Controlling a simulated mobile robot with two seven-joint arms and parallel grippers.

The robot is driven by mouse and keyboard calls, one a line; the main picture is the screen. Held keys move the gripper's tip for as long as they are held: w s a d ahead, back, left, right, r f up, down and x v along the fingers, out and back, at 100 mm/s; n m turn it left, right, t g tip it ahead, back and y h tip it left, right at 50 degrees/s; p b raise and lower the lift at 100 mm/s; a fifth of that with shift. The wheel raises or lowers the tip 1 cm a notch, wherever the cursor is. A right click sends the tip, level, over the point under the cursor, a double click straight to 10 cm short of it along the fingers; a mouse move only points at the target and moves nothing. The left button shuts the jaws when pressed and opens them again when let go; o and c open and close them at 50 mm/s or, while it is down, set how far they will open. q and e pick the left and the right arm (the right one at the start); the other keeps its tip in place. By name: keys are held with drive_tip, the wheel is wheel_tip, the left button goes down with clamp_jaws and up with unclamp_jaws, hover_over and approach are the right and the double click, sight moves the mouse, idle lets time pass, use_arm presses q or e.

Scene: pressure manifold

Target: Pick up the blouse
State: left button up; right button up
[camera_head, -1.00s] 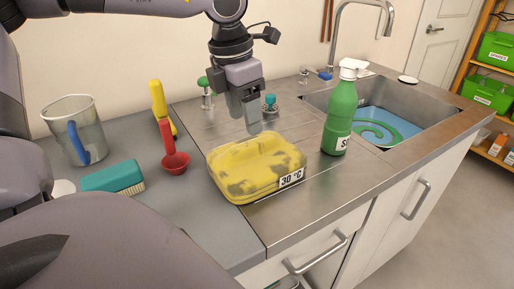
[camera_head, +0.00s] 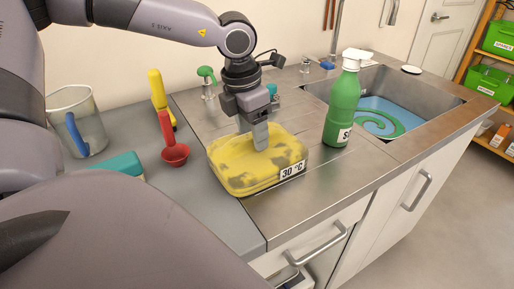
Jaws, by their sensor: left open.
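A folded yellow cloth with grey patches, apparently the blouse (camera_head: 235,168), lies on the steel counter. It carries a white tag (camera_head: 292,170) reading "30 °C" at its front right corner. My left gripper (camera_head: 260,143) points down at the blouse's far upper part, with its fingertips at or just above the cloth. I cannot tell whether they touch it. The jaws are open, though the finger gap is hard to see from this side. My right gripper is not in view.
A red scoop (camera_head: 174,154), teal brush (camera_head: 118,166), yellow-handled tool (camera_head: 158,90) and clear jug (camera_head: 88,118) are on the left. The counter in front of the blouse is clear.

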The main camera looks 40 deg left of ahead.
use_arm(q)
drive_tip(key=shift+c, duration=0.3)
clamp_jaws()
drive_tip(key=shift+r, duration=0.1)
